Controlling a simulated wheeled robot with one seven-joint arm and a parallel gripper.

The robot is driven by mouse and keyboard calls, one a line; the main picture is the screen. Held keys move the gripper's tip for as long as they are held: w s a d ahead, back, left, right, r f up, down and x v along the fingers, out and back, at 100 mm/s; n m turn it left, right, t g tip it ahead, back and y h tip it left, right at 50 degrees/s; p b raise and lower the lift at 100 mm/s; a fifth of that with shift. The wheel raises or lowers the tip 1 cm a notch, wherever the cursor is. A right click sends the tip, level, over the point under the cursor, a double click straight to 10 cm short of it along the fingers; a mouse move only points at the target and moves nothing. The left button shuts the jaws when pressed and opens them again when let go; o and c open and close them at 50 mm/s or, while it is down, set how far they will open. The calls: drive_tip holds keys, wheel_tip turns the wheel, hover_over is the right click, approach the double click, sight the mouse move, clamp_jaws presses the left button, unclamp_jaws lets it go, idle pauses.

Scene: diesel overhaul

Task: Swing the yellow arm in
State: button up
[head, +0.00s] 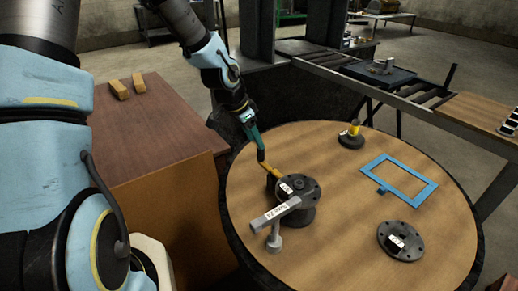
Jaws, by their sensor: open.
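The yellow arm (272,171) is a short bar that slants from the dark round fixture (305,211) up and left on the round table. My gripper (261,158), with teal and dark parts, comes down from the upper left. Its tip is at the outer end of the yellow arm. The jaws are open. I cannot tell from this view whether they are around the bar, touching it or just above it. The fixture also carries a grey bar with a white label (282,211), pointing to the lower left.
On the round wooden table (345,255) are a dark round flange (401,240), a blue rectangular frame (400,180) and a black base with a yellow upright (352,137). A brown cabinet (150,130) with two wooden blocks stands left. A roller conveyor (345,68) runs behind.

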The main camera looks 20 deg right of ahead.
drive_tip(key=shift+v, duration=2)
drive_tip(key=s+a+r+n+y, duration=0.2)
drive_tip(key=a+n, duration=0.5)
drive_tip(key=a, duration=0.8)
drive_tip(key=s+a+r+n+y, duration=0.2)
drive_tip(key=a+n, duration=0.6)
drive_tip(key=a, duration=0.7)
drive_tip(key=shift+s+a+r+t, duration=0.15)
drive_tip(key=shift+s+r+t, duration=0.25)
drive_tip(key=shift+s+r, duration=0.6)
